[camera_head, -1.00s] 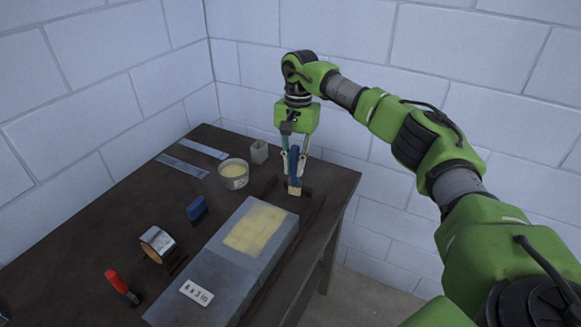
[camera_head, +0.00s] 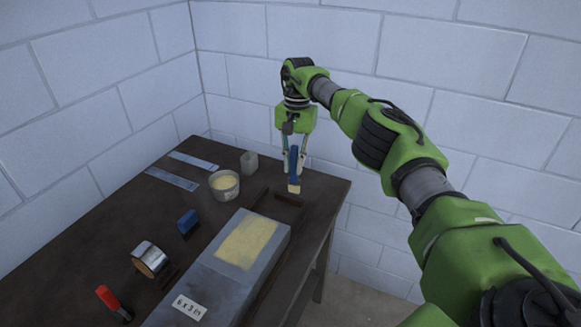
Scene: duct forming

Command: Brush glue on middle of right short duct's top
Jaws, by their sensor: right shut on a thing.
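My right gripper (camera_head: 292,163) is shut on a brush (camera_head: 294,169) with a blue handle and pale bristles pointing down. The brush hangs upright past the far end of the grey duct (camera_head: 265,266), near the table's back right; I cannot tell whether its tip touches anything. The duct lies flat on the table, with a pale yellow glue patch (camera_head: 247,242) on the far part of its top. A round pot (camera_head: 224,186) of yellowish glue stands left of the brush. My left gripper is not in view.
The dark table (camera_head: 130,240) also holds a blue block (camera_head: 187,222), a tape roll (camera_head: 150,259), a red-handled tool (camera_head: 108,298), a small grey cup (camera_head: 249,162) and two flat strips (camera_head: 172,178). Block walls stand behind and left. The table's left middle is clear.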

